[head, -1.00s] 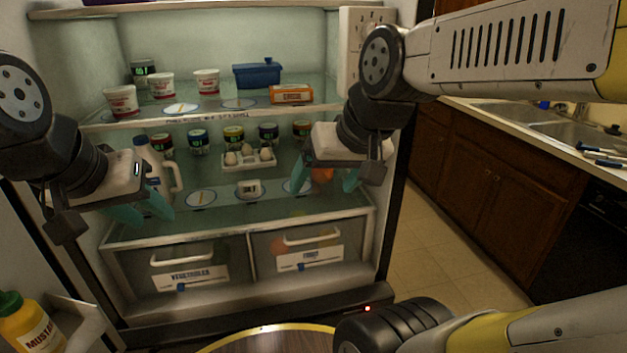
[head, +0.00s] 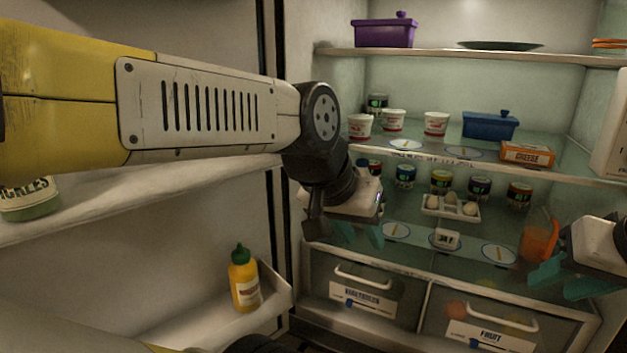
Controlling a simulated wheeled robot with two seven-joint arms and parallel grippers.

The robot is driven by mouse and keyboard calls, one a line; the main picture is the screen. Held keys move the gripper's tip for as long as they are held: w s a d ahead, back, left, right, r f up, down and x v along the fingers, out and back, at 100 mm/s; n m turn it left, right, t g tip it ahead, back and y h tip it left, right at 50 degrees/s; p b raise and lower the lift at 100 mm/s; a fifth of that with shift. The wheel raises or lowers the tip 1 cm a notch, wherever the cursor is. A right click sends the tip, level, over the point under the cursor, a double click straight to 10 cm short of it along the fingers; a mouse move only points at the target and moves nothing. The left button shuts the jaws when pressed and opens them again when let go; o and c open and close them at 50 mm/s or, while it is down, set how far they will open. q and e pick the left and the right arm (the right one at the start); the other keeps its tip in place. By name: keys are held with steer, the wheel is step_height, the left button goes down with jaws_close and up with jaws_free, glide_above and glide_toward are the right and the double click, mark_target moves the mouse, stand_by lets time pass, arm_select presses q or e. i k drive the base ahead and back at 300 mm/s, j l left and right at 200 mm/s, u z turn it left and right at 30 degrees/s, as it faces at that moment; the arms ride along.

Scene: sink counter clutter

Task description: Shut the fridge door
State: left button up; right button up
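The fridge is open in the head view, its lit interior (head: 470,240) filling the right half. The fridge door (head: 130,70) stands swung open on the left, its inner side with shelves facing me. My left gripper (head: 358,236) is in front of the left part of the interior, near the hinge-side edge, with its teal fingers apart and nothing seen between them. My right gripper (head: 566,280) is at the right edge in front of the lower shelf, partly cut off by the frame, its teal fingers apart. The door's outer side and handle are out of view.
A mustard bottle (head: 243,280) and a pickle jar (head: 30,198) stand in the door shelves. Inside the fridge are a purple dish (head: 386,32), a blue dish (head: 490,126), a cheese box (head: 527,153), an egg tray (head: 450,207), an orange pitcher (head: 539,241) and two drawers below.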

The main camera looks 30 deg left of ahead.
mark_target(142, 253)
steer(key=k+z, duration=0.25)
steer(key=k, duration=1.2)
steer(key=k+j+z, duration=0.2)
steer(key=k+j, duration=0.3)
steer(key=k+j+z, duration=0.2)
steer(key=k+j, duration=0.3)
steer(key=k+j+z, duration=0.2)
steer(key=k+j, duration=0.25)
steer(key=k, duration=0.15)
steer(key=k+j+z, duration=0.1)
steer(key=j, duration=0.3)
steer(key=k+j, duration=0.15)
steer(key=j, duration=0.2)
steer(key=k+j+z, duration=0.15)
steer(key=j, duration=0.25)
steer(key=k+j+z, duration=0.1)
steer(key=j, duration=0.25)
steer(key=k+j, duration=0.15)
steer(key=j, duration=0.2)
steer(key=k+j+z, duration=0.15)
steer(key=j, duration=0.2)
steer(key=j+z, duration=0.15)
steer(key=j, duration=1.35)
